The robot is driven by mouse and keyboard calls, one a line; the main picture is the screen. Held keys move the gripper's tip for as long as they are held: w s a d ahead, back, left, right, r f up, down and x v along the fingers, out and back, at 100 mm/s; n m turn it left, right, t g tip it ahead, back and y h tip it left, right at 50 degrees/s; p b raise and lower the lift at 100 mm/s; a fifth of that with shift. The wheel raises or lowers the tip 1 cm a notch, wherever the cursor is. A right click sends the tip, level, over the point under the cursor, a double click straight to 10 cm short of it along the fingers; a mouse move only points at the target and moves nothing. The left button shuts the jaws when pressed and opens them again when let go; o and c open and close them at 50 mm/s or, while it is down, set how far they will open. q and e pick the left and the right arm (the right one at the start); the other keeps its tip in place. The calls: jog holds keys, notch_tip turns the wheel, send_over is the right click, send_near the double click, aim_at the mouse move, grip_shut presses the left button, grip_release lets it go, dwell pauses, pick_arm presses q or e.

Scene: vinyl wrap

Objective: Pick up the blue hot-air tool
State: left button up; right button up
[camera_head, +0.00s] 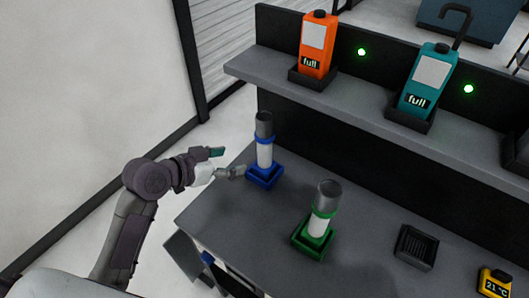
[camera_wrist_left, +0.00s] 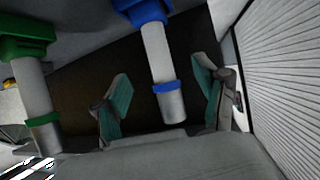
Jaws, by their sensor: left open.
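The blue hot-air tool (camera_head: 264,153) has a white body, a blue ring and a grey nozzle. It stands upright in a blue holder (camera_head: 265,177) near the table's left edge. My left gripper (camera_head: 229,162) is open, just left of the tool, with its fingers pointing towards it. In the left wrist view the tool (camera_wrist_left: 158,55) appears upside down between the two spread fingers of my left gripper (camera_wrist_left: 167,92). I see no finger touching it. My right gripper is not in view.
A similar green tool (camera_head: 319,223) stands in a green holder to the right. An orange bottle (camera_head: 317,45) and a teal bottle (camera_head: 427,80) stand on the shelf (camera_head: 365,105). A black tray (camera_head: 416,247) and a yellow thermometer (camera_head: 495,284) sit at right.

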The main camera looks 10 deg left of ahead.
aim_at(259, 156)
pick_arm(q)
jog(key=p+x, duration=0.1)
jog(key=x, duration=0.7)
jog(key=shift+w+d, duration=0.1)
jog(key=shift+w, duration=0.05)
jog(key=shift+w+d+f+p, duration=0.15)
jog(key=shift+w+d+p, duration=0.1)
jog(key=shift+p, duration=0.1)
jog(key=shift+s+f+p+x, duration=0.1)
jog(key=shift+p+x, duration=0.25)
jog(key=shift+x, duration=0.8)
jog(key=shift+s+f+p+x, duration=0.1)
jog(key=shift+p+x, duration=0.25)
jog(key=shift+x, duration=0.85)
jog(key=shift+s+d, duration=0.1)
grip_shut()
jog(key=shift+r, duration=0.1)
